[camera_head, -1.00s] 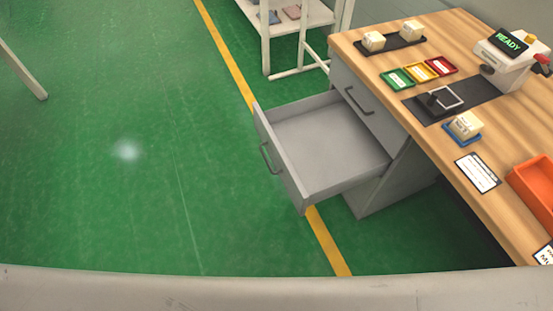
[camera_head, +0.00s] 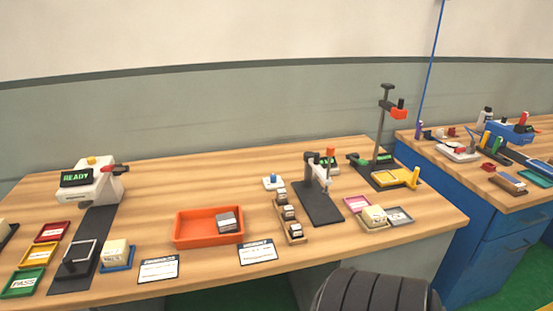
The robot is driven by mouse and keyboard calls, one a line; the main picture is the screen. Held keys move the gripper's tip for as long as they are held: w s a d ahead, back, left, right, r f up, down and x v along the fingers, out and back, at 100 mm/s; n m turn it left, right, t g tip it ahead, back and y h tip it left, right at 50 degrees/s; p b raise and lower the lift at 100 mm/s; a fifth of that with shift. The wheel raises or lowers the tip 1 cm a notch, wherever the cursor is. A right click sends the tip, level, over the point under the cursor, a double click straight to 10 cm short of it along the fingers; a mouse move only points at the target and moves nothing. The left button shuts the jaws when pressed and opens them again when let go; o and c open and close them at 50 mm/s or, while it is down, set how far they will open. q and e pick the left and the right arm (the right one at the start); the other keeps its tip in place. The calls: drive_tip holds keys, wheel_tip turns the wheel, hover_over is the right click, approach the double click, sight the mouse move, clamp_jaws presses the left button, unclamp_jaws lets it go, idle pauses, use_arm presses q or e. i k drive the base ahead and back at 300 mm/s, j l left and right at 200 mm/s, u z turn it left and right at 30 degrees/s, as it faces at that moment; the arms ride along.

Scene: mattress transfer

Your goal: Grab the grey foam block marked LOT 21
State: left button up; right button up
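A grey block (camera_head: 226,222) with a pale patch lies in the right end of the orange tray (camera_head: 183,238) on the wooden workbench. Several small grey blocks with pale labels sit in a row in a wooden rack (camera_head: 281,226) to the right of the tray; one grey block (camera_head: 288,212) is in its middle. The lettering on all of these is too small to read, so I cannot tell which is LOT 21. Neither of my grippers is in view. A dark ribbed part of mine (camera_head: 375,292) shows at the bottom edge.
A machine reading READY (camera_head: 92,181) stands at the left, near red, yellow and green trays. A cream block (camera_head: 115,250) sits on a blue tray. A black-based press (camera_head: 318,200) and a tall stand (camera_head: 384,140) are to the right. A blue bench (camera_head: 460,235) adjoins.

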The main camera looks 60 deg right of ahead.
sight(226, 223)
drive_tip(key=z, duration=1.6)
drive_tip(key=j, duration=0.45)
